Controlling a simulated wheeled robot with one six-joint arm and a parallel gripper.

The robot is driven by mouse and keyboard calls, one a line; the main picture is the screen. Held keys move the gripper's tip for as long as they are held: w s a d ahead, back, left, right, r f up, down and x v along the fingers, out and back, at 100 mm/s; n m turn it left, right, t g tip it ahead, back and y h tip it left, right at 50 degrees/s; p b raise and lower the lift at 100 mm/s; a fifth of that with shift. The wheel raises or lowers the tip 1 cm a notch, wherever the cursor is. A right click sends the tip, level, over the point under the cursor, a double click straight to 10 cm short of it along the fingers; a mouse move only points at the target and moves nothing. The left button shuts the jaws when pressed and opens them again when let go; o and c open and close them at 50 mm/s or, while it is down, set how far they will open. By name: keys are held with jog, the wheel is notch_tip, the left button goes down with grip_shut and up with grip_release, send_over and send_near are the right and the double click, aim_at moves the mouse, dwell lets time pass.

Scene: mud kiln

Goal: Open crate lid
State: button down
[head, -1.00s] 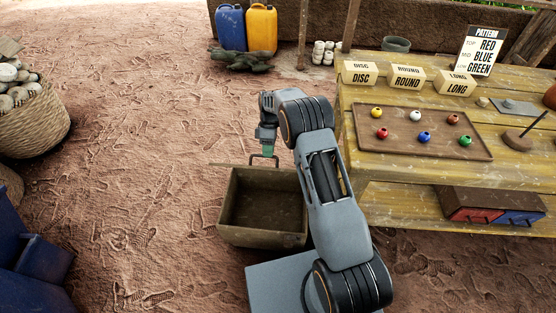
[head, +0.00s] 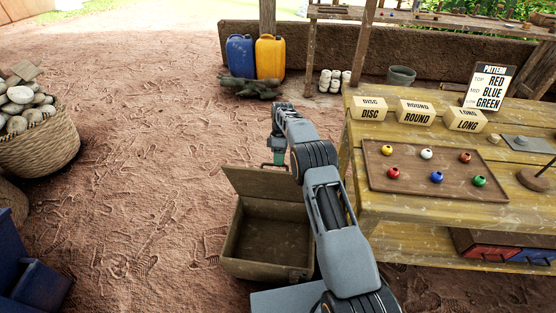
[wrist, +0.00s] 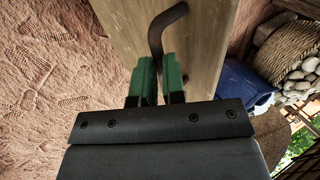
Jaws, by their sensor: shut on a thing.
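The brown crate (head: 238,262) stands on the ground left of the workbench, and its inside shows in the head view. Its lid (head: 262,183) is raised along the crate's far side, with its broad face in view. My gripper (head: 279,158) is at the lid's top edge. In the wrist view the two green fingers (wrist: 157,76) are shut on the dark bent handle (wrist: 160,36) of the lid, whose board (wrist: 200,45) lies behind them.
The workbench (head: 400,205) stands close to the right of my arm, with a bead tray (head: 410,183) on it. Blue (head: 240,57) and yellow (head: 270,57) jerrycans stand behind the crate. A basket of stones (head: 45,140) is at the left. The dirt ground between is clear.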

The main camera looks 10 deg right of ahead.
jog(key=shift+s+d+f, duration=0.1)
jog(key=shift+s+f, duration=0.05)
jog(key=shift+f, duration=0.45)
jog(key=shift+s+f, duration=0.1)
jog(key=shift+f, duration=0.5)
jog(key=c, duration=1)
grip_release()
jog(key=shift+w+f, duration=0.25)
jog(key=shift+r, duration=0.1)
jog(key=shift+c, duration=0.2)
jog(key=shift+s, duration=0.1)
jog(key=shift+c, duration=0.3)
jog(key=shift+r+p, duration=0.35)
jog(key=shift+r, duration=0.3)
jog(key=shift+c, duration=0.3)
jog(key=s+r+p, duration=0.3)
jog(key=s+r, duration=1)
jog(key=shift+s+d, duration=0.4)
